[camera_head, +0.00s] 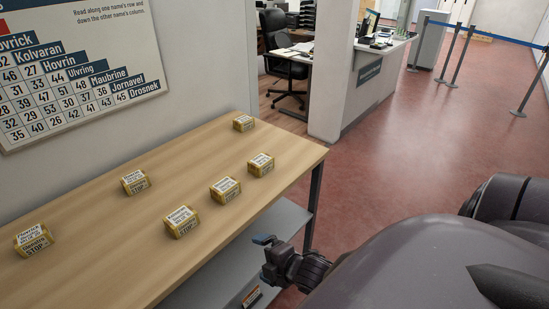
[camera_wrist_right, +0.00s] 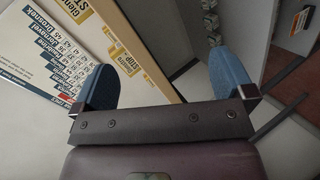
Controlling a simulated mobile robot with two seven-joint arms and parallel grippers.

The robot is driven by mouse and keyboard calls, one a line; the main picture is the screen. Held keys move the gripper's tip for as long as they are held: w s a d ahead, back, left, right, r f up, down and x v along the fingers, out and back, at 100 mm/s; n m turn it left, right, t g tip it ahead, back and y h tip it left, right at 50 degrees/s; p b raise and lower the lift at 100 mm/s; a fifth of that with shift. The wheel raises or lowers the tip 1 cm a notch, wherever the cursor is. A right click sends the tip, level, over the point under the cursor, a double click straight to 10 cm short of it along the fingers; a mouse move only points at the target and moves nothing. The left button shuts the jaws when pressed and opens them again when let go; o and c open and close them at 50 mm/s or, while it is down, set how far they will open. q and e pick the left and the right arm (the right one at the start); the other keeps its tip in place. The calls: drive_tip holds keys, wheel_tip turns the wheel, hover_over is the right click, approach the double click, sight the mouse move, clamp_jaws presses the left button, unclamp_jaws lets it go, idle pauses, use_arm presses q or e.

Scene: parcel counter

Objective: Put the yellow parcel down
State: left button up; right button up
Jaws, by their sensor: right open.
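Several small yellow parcels with white labels lie on the wooden table in the head view: one at the far end (camera_head: 243,122), two near the right edge (camera_head: 260,164) (camera_head: 225,189), one nearer the front (camera_head: 182,221), one at the back (camera_head: 135,181) and one at the left (camera_head: 33,239). My right gripper (camera_head: 267,248) is in front of the table's edge, apart from these parcels. Its blue fingers are spread in the wrist view (camera_wrist_right: 165,80), with nothing clamped. Yellow-edged labelled surfaces (camera_wrist_right: 130,62) show beyond them; I cannot tell which parcel. My left gripper is out of view.
The wooden table (camera_head: 95,235) has bare top between the parcels. A grey shelf (camera_head: 270,225) sits below it, with a small labelled object (camera_head: 252,297). A name chart (camera_head: 75,65) hangs on the wall. Red floor (camera_head: 400,150) is open to the right.

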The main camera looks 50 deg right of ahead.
drive_tip(key=s+a+f+m, duration=0.2)
drive_tip(key=s+m, duration=0.1)
drive_tip(key=m, duration=0.4)
drive_tip(key=s+a+f+m+h, duration=0.1)
drive_tip(key=s+m, duration=0.3)
drive_tip(key=m, duration=0.4)
drive_tip(key=shift+s+a+f+g, duration=0.2)
drive_tip(key=shift+a+f+g, duration=0.1)
drive_tip(key=shift+a+f, duration=0.05)
